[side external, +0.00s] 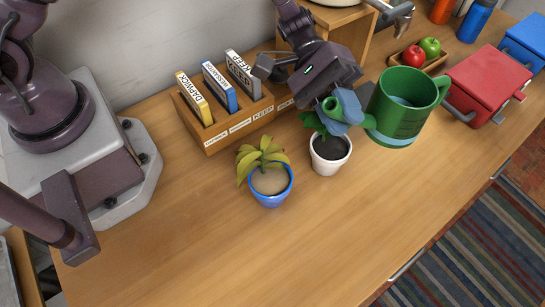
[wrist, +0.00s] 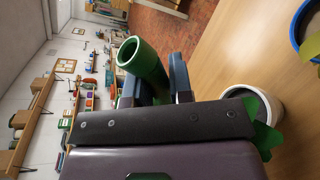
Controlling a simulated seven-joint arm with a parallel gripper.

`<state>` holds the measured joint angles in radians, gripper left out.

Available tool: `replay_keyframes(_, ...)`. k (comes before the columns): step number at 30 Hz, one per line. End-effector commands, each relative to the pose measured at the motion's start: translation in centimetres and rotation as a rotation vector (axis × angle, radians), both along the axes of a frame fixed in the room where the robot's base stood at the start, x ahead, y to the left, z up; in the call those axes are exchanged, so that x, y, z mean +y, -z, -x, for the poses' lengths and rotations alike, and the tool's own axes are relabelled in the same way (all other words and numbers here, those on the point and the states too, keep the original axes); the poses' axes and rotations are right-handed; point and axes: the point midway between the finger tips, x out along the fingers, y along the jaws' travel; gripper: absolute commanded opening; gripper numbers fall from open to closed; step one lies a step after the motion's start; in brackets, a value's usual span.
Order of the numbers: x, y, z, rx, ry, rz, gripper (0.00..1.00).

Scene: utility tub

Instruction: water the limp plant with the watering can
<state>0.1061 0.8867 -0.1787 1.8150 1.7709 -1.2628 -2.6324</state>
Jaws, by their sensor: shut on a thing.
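The limp plant (side external: 262,158) has drooping yellowish leaves and pale soil in a blue pot (side external: 270,198) on the table. The blue pot's rim (wrist: 294,30) also shows at the right edge in the wrist view. The green watering can (side external: 395,112) is roughly upright, with water inside and its handle to the right. My gripper (side external: 342,107) is shut on the can's spout (wrist: 142,62) and holds it above and right of the white pot. The spout's open end points left in the side view, near the healthy plant, which partly hides behind my gripper.
A white pot (side external: 330,165) with dark soil and a green plant stands right of the blue pot. A wooden cassette holder (side external: 222,125) is behind. A fruit tray (side external: 437,64) and a red box (side external: 487,84) are at right. The front table is clear.

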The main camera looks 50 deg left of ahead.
Motion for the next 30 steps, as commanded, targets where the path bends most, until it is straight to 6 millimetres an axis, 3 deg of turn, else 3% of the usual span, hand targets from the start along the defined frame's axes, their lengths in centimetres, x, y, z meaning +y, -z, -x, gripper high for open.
replay_keyframes(8, -0.3, -0.1, 0.0, -0.005, 0.023, 0.004, 0.00)
replay_keyframes(18, -2.4, -0.1, 0.9, -0.007, 0.254, -0.005, 0.00)
replay_keyframes(30, -2.4, 0.0, 1.0, -0.023, 0.261, 0.002, 0.00)
